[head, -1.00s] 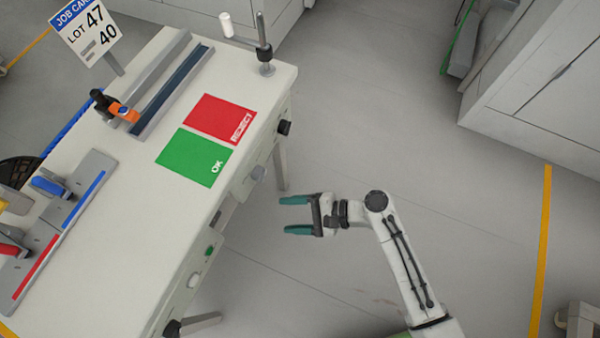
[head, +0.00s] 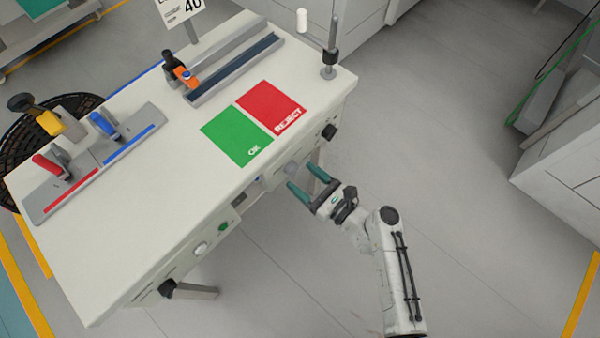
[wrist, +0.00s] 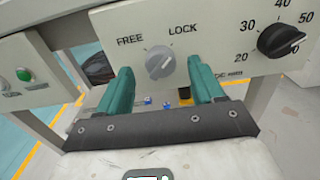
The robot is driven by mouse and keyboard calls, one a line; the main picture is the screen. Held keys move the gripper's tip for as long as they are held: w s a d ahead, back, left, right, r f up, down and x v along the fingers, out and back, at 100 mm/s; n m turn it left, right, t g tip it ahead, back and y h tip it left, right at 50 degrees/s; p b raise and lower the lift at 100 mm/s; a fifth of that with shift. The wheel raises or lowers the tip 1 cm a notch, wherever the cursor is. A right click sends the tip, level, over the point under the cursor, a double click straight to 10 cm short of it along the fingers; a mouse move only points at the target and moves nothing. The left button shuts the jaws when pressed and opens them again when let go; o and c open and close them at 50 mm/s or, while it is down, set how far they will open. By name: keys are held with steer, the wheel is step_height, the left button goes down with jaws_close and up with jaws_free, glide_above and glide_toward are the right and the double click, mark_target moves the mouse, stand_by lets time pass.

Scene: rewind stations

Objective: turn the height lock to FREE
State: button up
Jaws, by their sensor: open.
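The height lock is a round grey knob (wrist: 160,62) on the front panel (wrist: 225,35), between the printed words FREE at its left and LOCK at its upper right. A pale mark on its face slants up to the right, toward LOCK. In the head view the knob (head: 291,169) shows on the table's front side, partly behind my fingers. My gripper (head: 305,179) is open, its two green fingers pointing at the panel. In the wrist view my gripper (wrist: 161,78) has one finger on each side of the knob. Contact cannot be told.
A black dial (wrist: 281,39) with numbers sits to the right on the panel. A green button (wrist: 25,75) is at the left. The table top (head: 180,210) carries green OK (head: 236,136) and red REJECT (head: 270,105) mats. Floor to the right is clear.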

mark_target(293, 170)
steer(key=shift+x, duration=1.1)
steer(key=shift+c, duration=0.5)
steer(key=c, duration=1)
steer(key=shift+o, duration=0.2)
